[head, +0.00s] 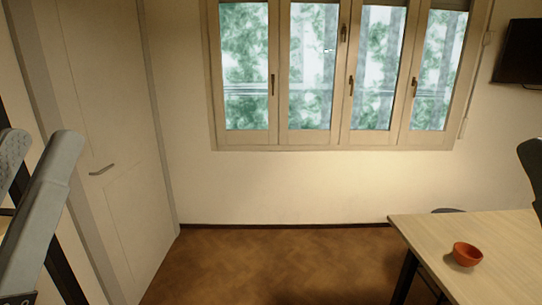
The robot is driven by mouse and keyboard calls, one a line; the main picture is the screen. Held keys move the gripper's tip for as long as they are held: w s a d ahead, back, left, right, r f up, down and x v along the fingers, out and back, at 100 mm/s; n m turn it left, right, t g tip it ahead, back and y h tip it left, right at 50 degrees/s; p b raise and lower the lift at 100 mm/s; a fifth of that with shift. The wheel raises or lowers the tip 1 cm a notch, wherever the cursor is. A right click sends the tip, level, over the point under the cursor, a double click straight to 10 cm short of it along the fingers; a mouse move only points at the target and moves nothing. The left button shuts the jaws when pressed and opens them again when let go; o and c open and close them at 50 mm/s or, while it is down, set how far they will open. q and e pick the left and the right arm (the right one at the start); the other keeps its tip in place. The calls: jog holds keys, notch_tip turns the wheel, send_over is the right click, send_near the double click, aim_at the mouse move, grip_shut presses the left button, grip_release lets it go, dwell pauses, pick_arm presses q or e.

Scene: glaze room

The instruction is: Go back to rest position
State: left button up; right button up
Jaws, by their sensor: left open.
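My left gripper (40,148) is at the left edge of the head view. Its two grey fingers point up and stand apart, with nothing between them. It is in front of the white door side of the room, far from the table. The lower part of the gripper is cut off by the picture edge.
A pale wooden table (440,235) with dark legs stands at the lower right. An orange-red bowl (467,254) sits upright on it. A dark shape (531,165) at the right edge is cut off and unclear. The brown floor (270,260) between door and table is clear.

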notch_tip(320, 180, up, 40)
jog(key=p, duration=3.5)
jog(key=shift+f+p, duration=0.15)
jog(key=shift+p, duration=0.25)
